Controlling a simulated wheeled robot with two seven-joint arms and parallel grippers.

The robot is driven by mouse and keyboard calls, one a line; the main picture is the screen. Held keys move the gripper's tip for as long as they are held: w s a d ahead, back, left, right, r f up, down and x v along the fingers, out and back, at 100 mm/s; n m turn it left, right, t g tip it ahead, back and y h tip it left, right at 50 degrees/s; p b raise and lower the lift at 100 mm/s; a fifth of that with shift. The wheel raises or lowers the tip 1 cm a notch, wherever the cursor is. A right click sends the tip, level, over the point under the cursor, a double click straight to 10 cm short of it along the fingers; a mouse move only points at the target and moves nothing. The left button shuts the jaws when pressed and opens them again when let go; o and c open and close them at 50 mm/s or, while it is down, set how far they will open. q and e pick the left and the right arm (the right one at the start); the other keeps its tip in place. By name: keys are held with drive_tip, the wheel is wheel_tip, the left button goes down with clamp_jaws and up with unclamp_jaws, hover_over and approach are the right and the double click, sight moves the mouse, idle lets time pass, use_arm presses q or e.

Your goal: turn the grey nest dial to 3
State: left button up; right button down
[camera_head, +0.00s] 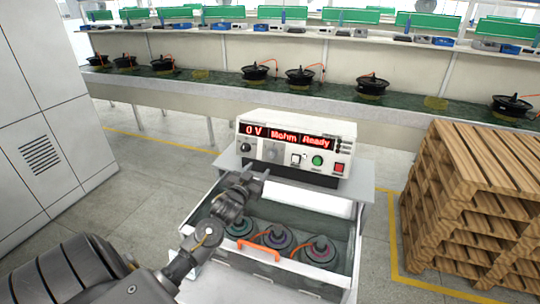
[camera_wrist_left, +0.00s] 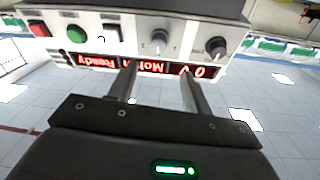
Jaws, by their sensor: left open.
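The white tester box (camera_head: 297,124) stands on a grey stand, its red display reading "0 V", "Mohm" and "Ready". The grey dial (camera_head: 273,150) sits on its front panel, right of a black knob (camera_head: 245,147). The wrist view shows the panel upside down, with the grey dial (camera_wrist_left: 158,41) left of the black knob (camera_wrist_left: 216,47). My left gripper (camera_head: 258,175) is open and empty, just in front of and below the panel. In the wrist view its fingers (camera_wrist_left: 157,70) stand apart, with the grey dial beyond the gap; I see no contact. My right gripper is not in view.
A green button (camera_head: 317,160) and a red button (camera_head: 339,168) sit right of the dial. Below is an open drawer (camera_head: 346,275) with several hub motors and an orange handle. Wooden pallets (camera_head: 470,200) stand right, a grey cabinet (camera_head: 45,120) left.

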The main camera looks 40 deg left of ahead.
sight(271, 155)
use_arm(q)
drive_tip(key=p+x, duration=0.2)
drive_tip(key=x, duration=0.7)
drive_tip(key=shift+d+p, duration=0.1)
drive_tip(key=shift+p, duration=0.2)
drive_tip(key=shift+w, duration=0.6)
drive_tip(key=shift+w+f, duration=0.1)
drive_tip(key=shift+w, duration=0.05)
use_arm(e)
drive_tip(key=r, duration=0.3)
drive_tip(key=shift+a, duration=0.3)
use_arm(q)
drive_tip(key=c, duration=1)
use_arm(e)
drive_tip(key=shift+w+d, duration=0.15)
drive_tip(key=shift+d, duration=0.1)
